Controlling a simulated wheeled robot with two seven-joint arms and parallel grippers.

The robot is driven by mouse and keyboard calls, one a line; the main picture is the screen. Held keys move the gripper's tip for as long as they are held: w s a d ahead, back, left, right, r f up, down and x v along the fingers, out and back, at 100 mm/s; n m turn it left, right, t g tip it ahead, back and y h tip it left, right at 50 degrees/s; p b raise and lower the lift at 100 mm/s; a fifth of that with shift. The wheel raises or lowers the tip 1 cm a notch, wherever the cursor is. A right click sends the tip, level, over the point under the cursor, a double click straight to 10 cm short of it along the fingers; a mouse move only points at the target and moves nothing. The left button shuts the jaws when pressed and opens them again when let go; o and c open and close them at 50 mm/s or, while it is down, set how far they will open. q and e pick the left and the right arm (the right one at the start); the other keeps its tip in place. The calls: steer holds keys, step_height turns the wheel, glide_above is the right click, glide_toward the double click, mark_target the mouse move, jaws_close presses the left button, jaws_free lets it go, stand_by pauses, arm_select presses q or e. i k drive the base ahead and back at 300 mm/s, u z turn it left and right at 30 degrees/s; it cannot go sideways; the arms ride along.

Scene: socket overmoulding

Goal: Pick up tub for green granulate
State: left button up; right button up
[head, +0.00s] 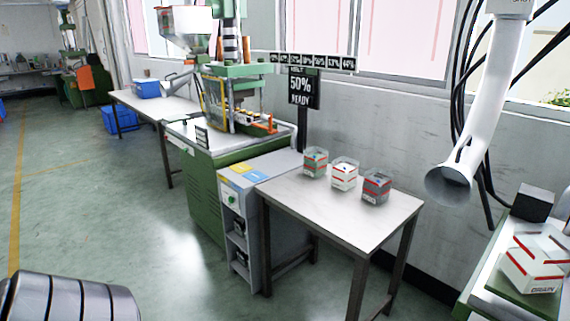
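The tub with green content (315,162) stands upright on the white-topped table (300,195), near its back left corner. It is a small clear tub with a red marking. To its right stand a similar tub with white content (344,174) and one with dark grey content (376,187), in a slanting row with small gaps. Neither of my grippers shows in the head view, so nothing is seen touching the tubs.
A grey cabinet (265,172) adjoins the table on the left, beside a green moulding machine (235,95). A sign (301,88) reads "50% READY". A white suction arm (480,120) hangs at the right, above a box marked DRAIN (530,268). The table's front is bare.

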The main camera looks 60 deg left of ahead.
mark_target(315, 158)
steer(key=u, duration=2.8)
steer(key=i, duration=2.4)
steer(key=z, duration=1.1)
